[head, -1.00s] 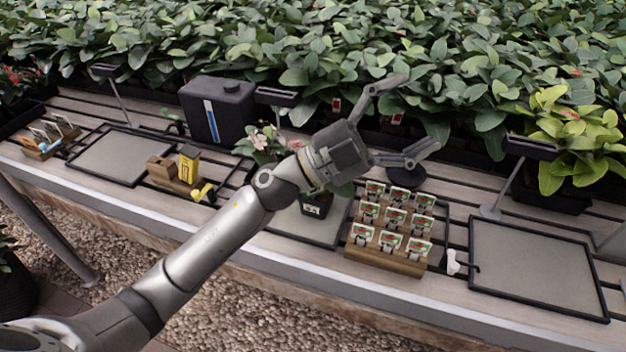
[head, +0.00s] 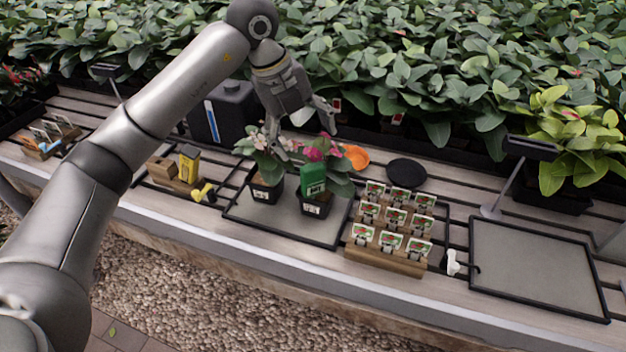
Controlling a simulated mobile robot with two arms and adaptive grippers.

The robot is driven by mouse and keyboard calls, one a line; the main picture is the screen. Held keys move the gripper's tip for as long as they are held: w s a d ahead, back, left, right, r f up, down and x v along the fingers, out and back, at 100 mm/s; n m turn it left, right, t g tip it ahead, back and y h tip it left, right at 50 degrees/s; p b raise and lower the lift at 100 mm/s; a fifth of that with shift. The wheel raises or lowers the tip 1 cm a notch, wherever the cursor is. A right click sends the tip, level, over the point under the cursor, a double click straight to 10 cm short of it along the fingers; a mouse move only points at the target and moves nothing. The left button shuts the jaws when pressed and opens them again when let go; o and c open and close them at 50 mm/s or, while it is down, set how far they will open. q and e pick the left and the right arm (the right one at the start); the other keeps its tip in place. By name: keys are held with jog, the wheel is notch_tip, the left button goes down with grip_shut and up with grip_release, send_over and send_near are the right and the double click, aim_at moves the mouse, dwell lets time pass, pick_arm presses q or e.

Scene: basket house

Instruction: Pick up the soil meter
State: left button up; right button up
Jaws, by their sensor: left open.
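A green device with a white-marked face, which looks like the soil meter (head: 313,180), stands upright in the right one of two potted flowers. Its lower part is hidden in the pot (head: 317,206). My left gripper (head: 305,132) is open and empty, pointing down above and slightly behind the two flowering plants. One finger hangs near the pink flowers and the other is close to the pale flowers. I cannot tell whether it touches the leaves. My right gripper is not in view.
Both pots stand on a black-rimmed grey tray (head: 240,215). A wooden rack of seed packets (head: 385,258) stands to the right, with an empty tray (head: 535,262) beyond. A yellow box (head: 188,163) stands left. An orange dish (head: 356,157) and black disc (head: 407,172) lie behind.

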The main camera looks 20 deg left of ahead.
aim_at(310, 167)
pick_arm(q)
jog(key=x, duration=0.5)
jog(key=shift+w+a+f, duration=0.1)
jog(key=shift+a+f, duration=0.2)
jog(key=shift+a, duration=0.05)
jog(key=x, duration=0.3)
jog(key=p+x, duration=0.1)
jog(key=x, duration=0.1)
jog(key=shift+a+f, duration=0.2)
jog(key=shift+a, duration=0.2)
